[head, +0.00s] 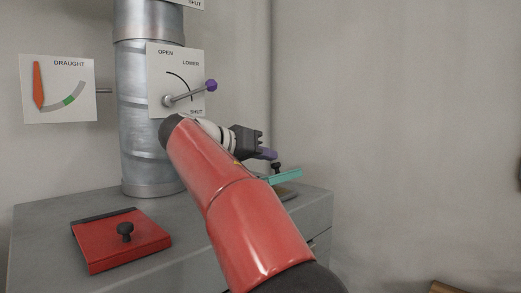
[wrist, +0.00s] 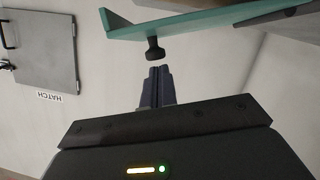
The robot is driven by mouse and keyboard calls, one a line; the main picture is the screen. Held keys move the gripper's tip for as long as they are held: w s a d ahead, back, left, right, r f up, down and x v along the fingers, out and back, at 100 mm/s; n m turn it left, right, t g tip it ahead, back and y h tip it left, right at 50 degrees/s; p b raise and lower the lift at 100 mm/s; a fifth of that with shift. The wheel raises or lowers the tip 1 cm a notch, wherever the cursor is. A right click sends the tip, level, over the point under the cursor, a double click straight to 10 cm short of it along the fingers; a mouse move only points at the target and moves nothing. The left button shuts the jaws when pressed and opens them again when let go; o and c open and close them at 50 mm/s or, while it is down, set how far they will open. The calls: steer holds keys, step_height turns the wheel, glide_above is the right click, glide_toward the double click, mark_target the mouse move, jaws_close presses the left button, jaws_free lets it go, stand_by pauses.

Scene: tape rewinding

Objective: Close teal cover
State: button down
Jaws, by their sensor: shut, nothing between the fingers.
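The teal cover (head: 287,177) is at the right end of the grey cabinet's top, with a dark knob (head: 276,166) standing on it. It looks raised at a slant above the top, though my arm hides part of it. In the wrist view the teal cover (wrist: 205,22) crosses the upper right and its black knob (wrist: 155,50) points toward my fingers. My gripper (wrist: 158,72) is shut and empty, its fingertips just short of the knob. In the head view my gripper (head: 272,155) is just above and left of the knob. I cannot tell whether they touch.
A red cover (head: 105,242) with a black knob lies on the grey cabinet (head: 45,222) at the left. A metal pipe (head: 140,155) carries a lever with a purple knob (head: 211,85). A draught gauge (head: 58,88) is left. A grey hatch door (wrist: 45,50) shows in the wrist view.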

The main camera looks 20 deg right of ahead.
mark_target(277, 174)
steer(key=shift+f, duration=0.15)
steer(key=f+b, duration=0.1)
steer(key=b, duration=0.1)
steer(key=s+f+m+b, duration=0.1)
steer(key=b, duration=0.3)
steer(key=shift+s+d+f+m+t, duration=0.3)
steer(key=shift+f+m+t, duration=0.1)
steer(key=shift+s+d+f+m+y+b, duration=0.1)
steer(key=shift+s+f+m+y+b, duration=0.3)
steer(key=shift+b, duration=0.65)
steer(key=shift+f+m+t+b, duration=0.15)
steer(key=shift+m+t+b, duration=0.15)
steer(key=shift+t+b, duration=0.1)
